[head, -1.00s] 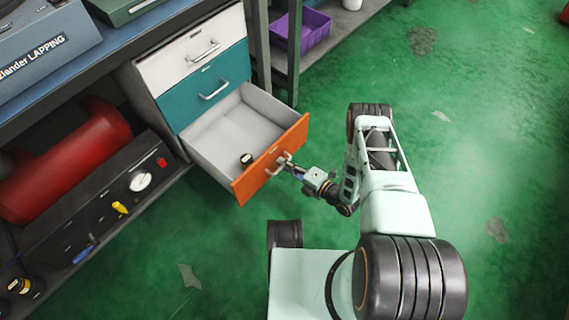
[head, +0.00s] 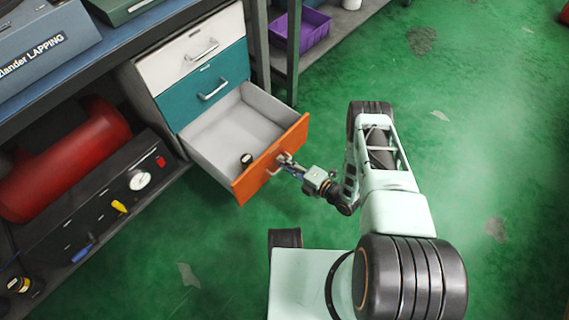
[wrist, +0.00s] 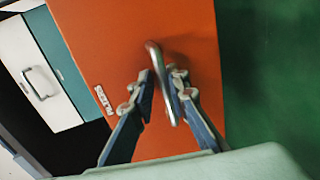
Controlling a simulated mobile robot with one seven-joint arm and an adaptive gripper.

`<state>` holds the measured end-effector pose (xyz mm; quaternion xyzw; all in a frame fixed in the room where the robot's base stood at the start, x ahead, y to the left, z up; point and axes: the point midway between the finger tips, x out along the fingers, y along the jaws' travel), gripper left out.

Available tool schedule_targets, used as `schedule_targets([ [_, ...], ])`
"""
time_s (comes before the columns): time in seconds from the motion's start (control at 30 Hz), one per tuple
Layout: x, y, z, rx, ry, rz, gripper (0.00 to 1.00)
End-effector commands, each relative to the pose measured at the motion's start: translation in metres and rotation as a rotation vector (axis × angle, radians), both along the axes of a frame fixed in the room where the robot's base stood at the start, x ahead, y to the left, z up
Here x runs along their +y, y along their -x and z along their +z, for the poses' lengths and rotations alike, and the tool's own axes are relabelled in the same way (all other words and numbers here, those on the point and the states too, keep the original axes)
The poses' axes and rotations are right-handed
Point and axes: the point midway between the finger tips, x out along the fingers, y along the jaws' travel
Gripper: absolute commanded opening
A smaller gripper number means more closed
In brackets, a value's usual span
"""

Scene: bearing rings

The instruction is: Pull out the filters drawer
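The drawer with the orange front (head: 255,178) is the lowest of three and stands well out from the cabinet. A small dark round item (head: 246,158) lies inside its grey tray. Its label (wrist: 103,100) shows in the wrist view but is too small to read surely. My gripper (head: 287,163) is at the front's metal handle (head: 271,172). In the wrist view my gripper's fingers (wrist: 160,82) stand either side of the handle bar (wrist: 153,52), with a narrow gap on the left; contact on the right is unclear. The gripper looks slightly open around the bar.
The white drawer (head: 190,50) and teal drawer (head: 214,88) above are closed. A shelf with a red tank (head: 70,150) and a dark gauge panel (head: 125,190) lies left. A purple bin (head: 303,30) stands behind. Green floor (head: 480,120) is free on the right.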

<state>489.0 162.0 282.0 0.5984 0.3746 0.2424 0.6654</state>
Motion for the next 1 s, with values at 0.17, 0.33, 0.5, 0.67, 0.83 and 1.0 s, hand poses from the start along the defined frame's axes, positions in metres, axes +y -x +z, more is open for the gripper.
schedule_targets([
  [0.17,0.001,-0.001,0.024,-0.002,-0.003,0.001,0.15],
  [0.33,0.003,-0.002,0.057,-0.007,-0.009,0.004,0.4],
  [0.5,0.003,-0.001,0.083,-0.006,-0.012,0.005,0.72],
  [0.67,0.003,0.0,0.097,-0.002,-0.012,0.003,0.74],
  [0.83,0.002,0.0,0.101,-0.001,-0.009,0.002,0.34],
  [1.0,0.001,0.0,0.098,-0.001,-0.004,0.001,0.15],
])
